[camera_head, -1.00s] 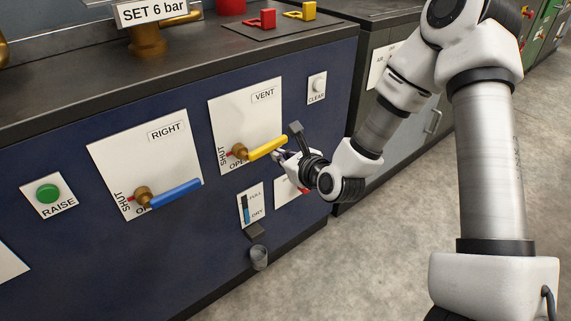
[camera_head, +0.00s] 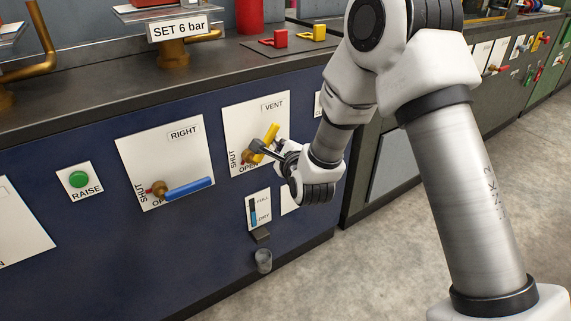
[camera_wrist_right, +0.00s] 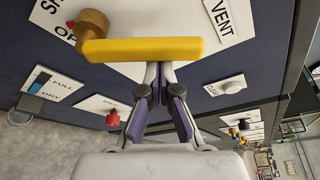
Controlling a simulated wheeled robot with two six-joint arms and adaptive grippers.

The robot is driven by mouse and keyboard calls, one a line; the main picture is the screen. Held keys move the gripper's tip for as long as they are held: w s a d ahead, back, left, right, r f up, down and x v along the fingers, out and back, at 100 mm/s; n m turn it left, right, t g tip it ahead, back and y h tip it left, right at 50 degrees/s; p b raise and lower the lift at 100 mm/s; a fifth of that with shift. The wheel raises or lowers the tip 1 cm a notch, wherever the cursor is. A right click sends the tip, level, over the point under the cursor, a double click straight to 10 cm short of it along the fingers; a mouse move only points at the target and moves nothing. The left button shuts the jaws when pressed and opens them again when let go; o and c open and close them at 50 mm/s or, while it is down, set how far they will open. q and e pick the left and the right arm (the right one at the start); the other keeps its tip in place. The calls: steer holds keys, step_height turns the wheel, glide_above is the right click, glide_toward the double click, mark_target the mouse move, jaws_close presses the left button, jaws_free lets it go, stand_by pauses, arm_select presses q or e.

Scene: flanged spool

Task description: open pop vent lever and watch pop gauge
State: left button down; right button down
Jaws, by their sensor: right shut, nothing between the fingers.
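The yellow vent lever (camera_head: 271,132) sits on a brass pivot on the white VENT panel (camera_head: 240,114). It slants steeply up to the right in the head view. In the right wrist view the lever (camera_wrist_right: 145,49) crosses just beyond my fingertips, with its brass pivot (camera_wrist_right: 92,23) at the left. My right gripper (camera_head: 279,143) is shut and empty, close beside the lever's lower right side. Its fingers (camera_wrist_right: 160,72) end at the lever's edge in the wrist view; I cannot tell whether they touch. No pop gauge dial is in view. My left gripper is not in view.
The RIGHT panel's blue lever (camera_head: 188,189) lies left of the VENT panel. A green RAISE button (camera_head: 78,179) is farther left. A FULL/DRY indicator (camera_head: 254,212) and small cup (camera_head: 263,260) are below. A SET 6 bar sign (camera_head: 179,30) stands on the bench.

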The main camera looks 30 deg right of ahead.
mark_target(265, 141)
steer(key=shift+a+r+n+t+h, duration=0.4)
steer(key=shift+a+r+n+t, duration=0.25)
steer(key=shift+n, duration=0.55)
steer(key=shift+s+a+r+n+h, duration=0.1)
steer(key=shift+a+r+n+h, duration=0.2)
steer(key=shift+a+n, duration=0.55)
steer(key=shift+r+n, duration=0.1)
steer(key=shift+n, duration=0.35)
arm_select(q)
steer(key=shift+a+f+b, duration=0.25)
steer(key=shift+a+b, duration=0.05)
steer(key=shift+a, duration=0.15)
arm_select(e)
steer(key=shift+a+r, duration=0.1)
steer(key=shift+a, duration=0.35)
